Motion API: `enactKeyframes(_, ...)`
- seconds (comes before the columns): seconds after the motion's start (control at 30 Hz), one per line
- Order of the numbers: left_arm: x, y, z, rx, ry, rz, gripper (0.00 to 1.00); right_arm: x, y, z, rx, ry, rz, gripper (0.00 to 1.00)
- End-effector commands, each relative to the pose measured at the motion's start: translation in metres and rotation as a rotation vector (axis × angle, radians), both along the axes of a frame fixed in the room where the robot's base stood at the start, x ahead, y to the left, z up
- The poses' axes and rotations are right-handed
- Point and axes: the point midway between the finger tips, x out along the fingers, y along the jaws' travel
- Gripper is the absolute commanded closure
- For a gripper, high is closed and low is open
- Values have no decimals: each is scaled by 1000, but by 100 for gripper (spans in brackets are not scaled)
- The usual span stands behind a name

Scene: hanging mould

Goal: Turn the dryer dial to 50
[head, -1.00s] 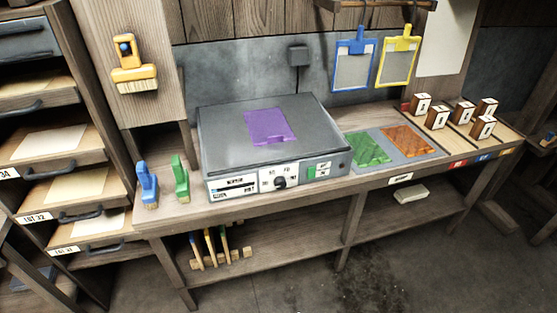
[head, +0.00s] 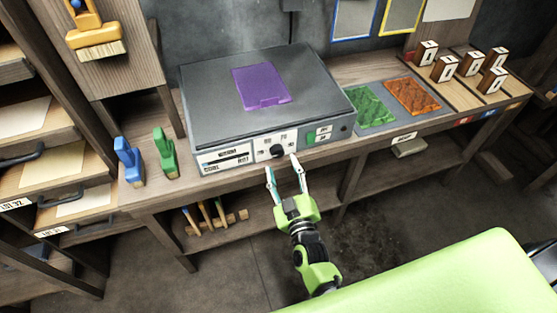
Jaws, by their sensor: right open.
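The dryer (head: 215,115) is a grey box with a flat top on the wooden bench. Its front panel carries a black round dial (head: 278,151) with small marks around it, too small to read surely. A panel with a dark bar (head: 228,157) is left of the dial, and a green switch (head: 311,138) is to its right. My right gripper (head: 282,170) is open and empty, with its fingertips just below and in front of the dial in the picture. I cannot tell whether they touch the panel. My left gripper is not in view.
A purple sheet (head: 262,86) lies on the dryer. Blue (head: 128,160) and green (head: 165,152) brushes stand left of it. Green (head: 370,106) and orange (head: 413,96) sheets and several wooden stamps (head: 445,68) are to the right. Drawers (head: 40,140) stand at far left.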

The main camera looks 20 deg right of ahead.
Motion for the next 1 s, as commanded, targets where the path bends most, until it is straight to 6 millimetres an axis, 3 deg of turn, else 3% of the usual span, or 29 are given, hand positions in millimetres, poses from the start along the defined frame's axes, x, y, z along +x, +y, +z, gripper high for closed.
enactKeyframes(0.1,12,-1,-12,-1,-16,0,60,23,-1,-3,2,-2,0,55)
enactKeyframes(0.3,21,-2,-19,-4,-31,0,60,44,-3,-2,1,0,0,55)
enactKeyframes(0.67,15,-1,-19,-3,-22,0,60,48,-3,-1,0,3,1,55)
enactKeyframes(0.83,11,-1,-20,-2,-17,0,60,48,-3,-1,0,2,0,94)
enactKeyframes(1.0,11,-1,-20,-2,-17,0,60,48,-3,-1,2,2,0,94)
